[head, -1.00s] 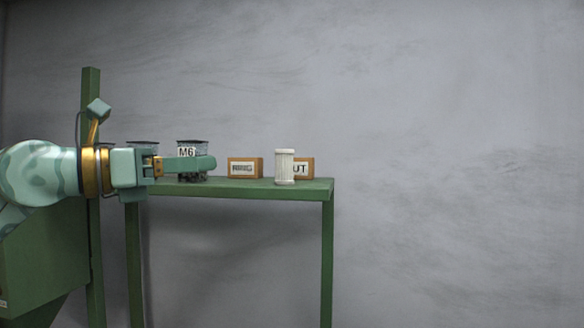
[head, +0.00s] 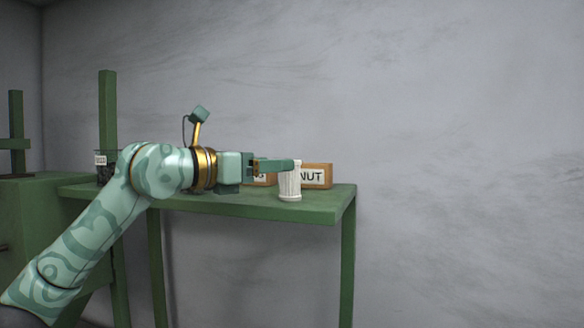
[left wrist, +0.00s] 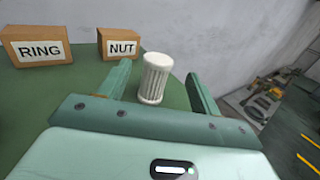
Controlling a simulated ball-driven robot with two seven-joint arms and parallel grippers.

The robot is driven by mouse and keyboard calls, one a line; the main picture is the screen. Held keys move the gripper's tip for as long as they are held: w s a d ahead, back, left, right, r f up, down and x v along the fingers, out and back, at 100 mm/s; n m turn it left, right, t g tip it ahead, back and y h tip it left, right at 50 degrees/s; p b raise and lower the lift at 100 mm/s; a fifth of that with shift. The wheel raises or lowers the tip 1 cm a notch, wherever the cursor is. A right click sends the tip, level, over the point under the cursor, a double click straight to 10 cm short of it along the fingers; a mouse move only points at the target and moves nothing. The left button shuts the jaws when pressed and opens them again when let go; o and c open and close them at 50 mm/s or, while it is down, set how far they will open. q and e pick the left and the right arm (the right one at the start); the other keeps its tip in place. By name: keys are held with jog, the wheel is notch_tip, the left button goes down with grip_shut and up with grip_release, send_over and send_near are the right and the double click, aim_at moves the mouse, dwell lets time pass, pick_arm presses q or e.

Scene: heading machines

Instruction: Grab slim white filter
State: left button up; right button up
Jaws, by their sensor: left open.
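The slim white filter (head: 290,185) is a ribbed white cylinder standing upright on the green table (head: 230,207) near its right end. It also shows in the left wrist view (left wrist: 154,78), between and just beyond the fingers. My left gripper (head: 287,165) reaches in from the left at the height of the filter's upper part, and a finger overlaps its top in the head view. In the left wrist view the fingers (left wrist: 160,88) are wide apart, with a gap on each side of the filter. My right gripper is out of view.
A cardboard box labelled NUT (head: 316,176) stands right behind the filter. A box labelled RING (left wrist: 38,47) stands farther left, mostly hidden in the head view. A labelled jar (head: 104,166) stands at the table's left end. The table's right edge is close to the filter.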

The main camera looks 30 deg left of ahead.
pick_arm(q)
jog(key=shift+w+d, duration=0.1)
jog(key=shift+w, duration=0.45)
jog(key=p+x, duration=0.1)
jog(key=x, duration=0.1)
jog(key=p+x, duration=0.2)
jog(key=shift+w+f, duration=0.2)
jog(key=shift+w, duration=0.1)
jog(key=shift+w+d, duration=0.1)
jog(key=shift+c, duration=1.2)
jog(key=shift+s, duration=0.25)
jog(key=c, duration=0.5)
jog(key=shift+w, duration=0.1)
jog(key=c, duration=0.3)
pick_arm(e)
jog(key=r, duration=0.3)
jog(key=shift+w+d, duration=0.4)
